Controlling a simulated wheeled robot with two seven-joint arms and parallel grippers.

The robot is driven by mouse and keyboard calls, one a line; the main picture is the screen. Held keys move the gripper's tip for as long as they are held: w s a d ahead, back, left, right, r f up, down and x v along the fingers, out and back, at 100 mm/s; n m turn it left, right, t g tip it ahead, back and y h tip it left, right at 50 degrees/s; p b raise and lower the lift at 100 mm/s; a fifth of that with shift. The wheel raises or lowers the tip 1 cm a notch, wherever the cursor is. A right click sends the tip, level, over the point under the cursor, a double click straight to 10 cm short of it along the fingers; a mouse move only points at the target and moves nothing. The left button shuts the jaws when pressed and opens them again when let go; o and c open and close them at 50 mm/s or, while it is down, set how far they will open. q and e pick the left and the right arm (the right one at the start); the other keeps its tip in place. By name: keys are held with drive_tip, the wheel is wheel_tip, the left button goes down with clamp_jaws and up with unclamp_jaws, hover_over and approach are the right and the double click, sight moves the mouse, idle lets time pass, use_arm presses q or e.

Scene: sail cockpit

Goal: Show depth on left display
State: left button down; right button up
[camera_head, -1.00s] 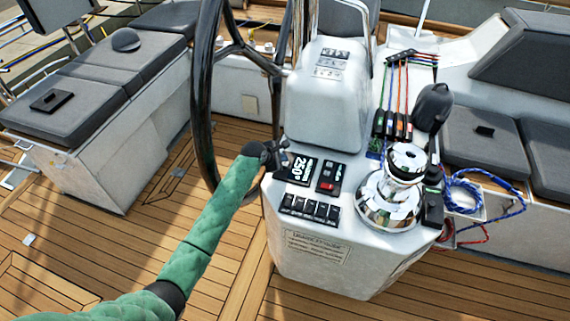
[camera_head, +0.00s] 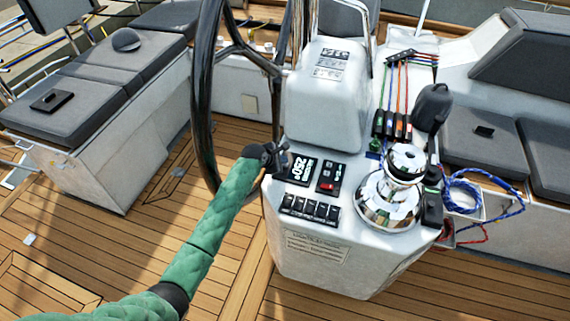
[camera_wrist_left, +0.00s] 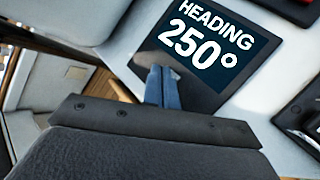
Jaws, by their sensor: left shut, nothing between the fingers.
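The left display (camera_head: 302,171) is a small black screen on the white helm console. In the left wrist view the display (camera_wrist_left: 212,45) reads "HEADING 250°" in white. My left gripper (camera_head: 284,163) is at the display's left side, with its arm in a green sleeve. In the left wrist view its blue-grey fingers (camera_wrist_left: 162,88) are shut together with nothing between them, over the display's lower left edge. Whether they touch it I cannot tell. My right gripper is not in view.
The black steering wheel (camera_head: 204,95) stands just left of the console. Right of the display is a panel with a red button (camera_head: 329,178); a row of black switches (camera_head: 310,207) lies below. A chrome winch (camera_head: 388,200) and rope clutches stand further right.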

use_arm(q)
drive_tip(key=shift+f, duration=0.45)
idle(0.6)
drive_tip(key=shift+r+p, duration=0.9)
drive_tip(key=shift+p, duration=0.25)
wheel_tip(320, 180, up, 5)
drive_tip(key=p, duration=0.5)
idle(0.8)
